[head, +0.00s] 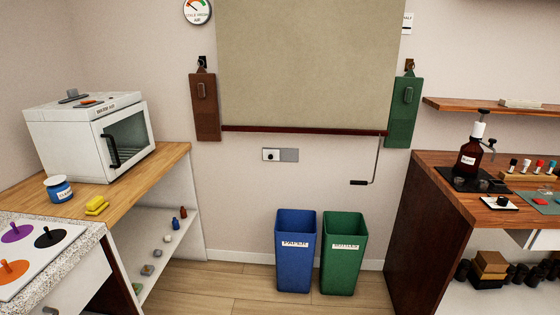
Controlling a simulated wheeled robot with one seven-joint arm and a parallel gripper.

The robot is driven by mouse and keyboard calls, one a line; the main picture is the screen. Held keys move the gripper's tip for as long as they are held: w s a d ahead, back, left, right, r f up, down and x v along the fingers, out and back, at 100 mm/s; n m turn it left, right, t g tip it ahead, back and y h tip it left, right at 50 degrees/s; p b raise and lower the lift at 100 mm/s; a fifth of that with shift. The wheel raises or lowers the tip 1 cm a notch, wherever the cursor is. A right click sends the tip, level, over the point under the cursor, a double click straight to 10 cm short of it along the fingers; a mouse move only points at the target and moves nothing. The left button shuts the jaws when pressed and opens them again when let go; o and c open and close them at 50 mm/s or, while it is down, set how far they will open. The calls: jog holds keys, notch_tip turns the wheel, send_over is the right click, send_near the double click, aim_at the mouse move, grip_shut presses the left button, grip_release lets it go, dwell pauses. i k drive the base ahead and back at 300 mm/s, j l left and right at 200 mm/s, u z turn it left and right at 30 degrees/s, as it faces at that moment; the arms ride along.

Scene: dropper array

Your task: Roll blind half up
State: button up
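The blind (308,65) is a beige sheet hanging on the back wall, its upper edge out of the picture. Its dark red bottom bar (300,131) hangs level, a little above a wall switch plate. A thin crank rod (377,158) hangs at the blind's lower right, with a dark handle (360,183) bent out to the left at its end. Nothing touches the crank or the blind's front. My gripper is not in view.
A brown board (204,106) and a green board (404,111) hang beside the blind. A blue bin (295,252) and a green bin (343,254) stand below. Counters flank both sides, with a white oven (90,135) at left. Open floor (230,290) lies in front.

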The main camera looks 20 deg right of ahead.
aim_at(288, 66)
jog(key=i, duration=2.05)
jog(key=i+z, duration=0.2)
jog(key=i, duration=0.45)
jog(key=i+j+z, duration=0.2)
jog(key=i, duration=0.4)
jog(key=k+l, duration=0.1)
jog(key=l, duration=0.55)
